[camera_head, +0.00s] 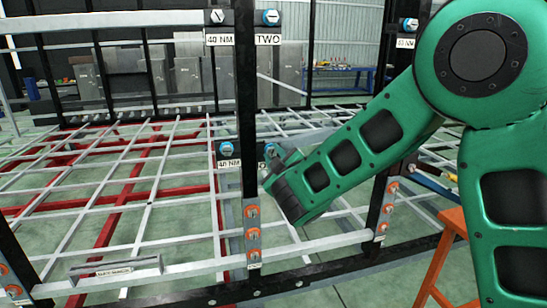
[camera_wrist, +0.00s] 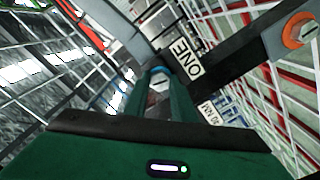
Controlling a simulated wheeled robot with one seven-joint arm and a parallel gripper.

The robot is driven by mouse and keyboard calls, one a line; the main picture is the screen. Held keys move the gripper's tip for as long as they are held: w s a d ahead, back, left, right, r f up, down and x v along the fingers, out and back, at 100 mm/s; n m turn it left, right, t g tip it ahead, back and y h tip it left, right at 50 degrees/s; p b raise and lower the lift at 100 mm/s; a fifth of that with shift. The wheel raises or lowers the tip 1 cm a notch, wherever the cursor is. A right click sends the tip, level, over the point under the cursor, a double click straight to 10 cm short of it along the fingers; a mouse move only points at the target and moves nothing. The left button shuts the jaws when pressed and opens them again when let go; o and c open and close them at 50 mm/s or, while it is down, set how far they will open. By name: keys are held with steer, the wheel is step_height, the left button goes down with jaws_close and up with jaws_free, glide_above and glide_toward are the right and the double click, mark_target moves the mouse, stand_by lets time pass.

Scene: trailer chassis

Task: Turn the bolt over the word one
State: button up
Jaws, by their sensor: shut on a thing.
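The bolt over the word ONE has a blue ring and a pale head. In the wrist view the bolt (camera_wrist: 158,72) sits between the tips of my green gripper (camera_wrist: 159,88), which is shut on it. The white ONE label (camera_wrist: 187,60) is beside it, rotated in the picture. In the head view a bit of the blue-ringed bolt (camera_head: 270,149) shows at the end of my gripper (camera_head: 273,165); the ONE label is hidden there behind my gripper. How far the bolt is turned cannot be told.
Another bolt (camera_head: 227,148) sits left, over a 40 NM label (camera_head: 229,164). Orange-ringed bolts (camera_head: 252,233) run down the black post (camera_head: 247,110). A TWO label (camera_head: 268,40) is higher up. Grey and red chassis bars lie behind; an orange stool (camera_head: 450,235) stands right.

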steer(key=n, duration=0.6)
steer(key=shift+w+d+n, duration=0.1)
steer(key=shift+n, duration=0.2)
steer(key=n, duration=0.6)
steer(key=shift+n, duration=0.3)
steer(key=o, duration=1.1)
steer(key=shift+f, duration=0.1)
steer(key=shift+c, duration=0.2)
steer(key=v, duration=1)
steer(key=shift+s, duration=0.35)
